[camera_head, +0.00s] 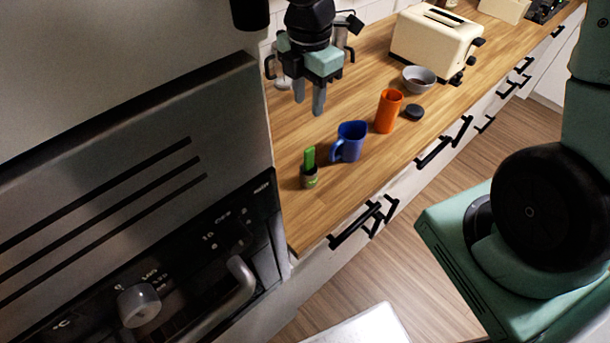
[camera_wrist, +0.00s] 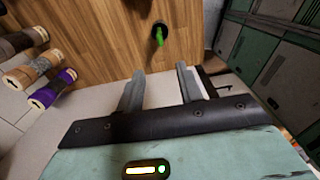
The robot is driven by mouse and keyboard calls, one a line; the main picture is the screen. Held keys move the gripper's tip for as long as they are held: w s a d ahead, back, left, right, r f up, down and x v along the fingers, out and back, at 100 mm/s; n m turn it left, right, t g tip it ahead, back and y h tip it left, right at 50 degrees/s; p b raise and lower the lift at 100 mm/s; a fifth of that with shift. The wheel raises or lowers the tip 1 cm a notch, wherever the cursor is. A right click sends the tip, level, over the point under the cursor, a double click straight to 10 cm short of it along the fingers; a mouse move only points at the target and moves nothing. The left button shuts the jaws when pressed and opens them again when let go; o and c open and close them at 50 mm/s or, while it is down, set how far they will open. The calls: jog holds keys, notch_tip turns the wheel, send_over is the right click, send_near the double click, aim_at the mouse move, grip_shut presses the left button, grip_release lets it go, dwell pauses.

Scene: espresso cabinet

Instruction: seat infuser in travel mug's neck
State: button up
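A green upright piece, likely the infuser's handle (camera_head: 309,156), stands in a small dark holder (camera_head: 310,177) at the counter's near-left end. It also shows in the wrist view as a green piece (camera_wrist: 159,36) over a dark round base. An orange cylinder, likely the travel mug (camera_head: 389,111), stands upright farther right; its inside is hidden. My gripper (camera_head: 309,102) is above the counter's back part, apart from these things. In the wrist view its two fingers (camera_wrist: 159,88) are spread with nothing between them. The gripper is open and empty.
A blue mug (camera_head: 349,142) stands between the green piece and the orange cylinder. A black disc (camera_head: 414,112), a grey bowl (camera_head: 419,79) and a cream toaster (camera_head: 436,42) are farther right. A steel oven (camera_head: 130,190) borders the left. Several jars (camera_wrist: 52,88) show in the wrist view.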

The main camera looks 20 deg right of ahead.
send_over(309, 148)
notch_tip(309, 148, down, 10)
jog(key=shift+s+a+r+p, duration=0.15)
jog(key=shift+p, duration=0.2)
jog(key=shift+f+p, duration=0.75)
jog(key=shift+f, duration=2.25)
grip_shut()
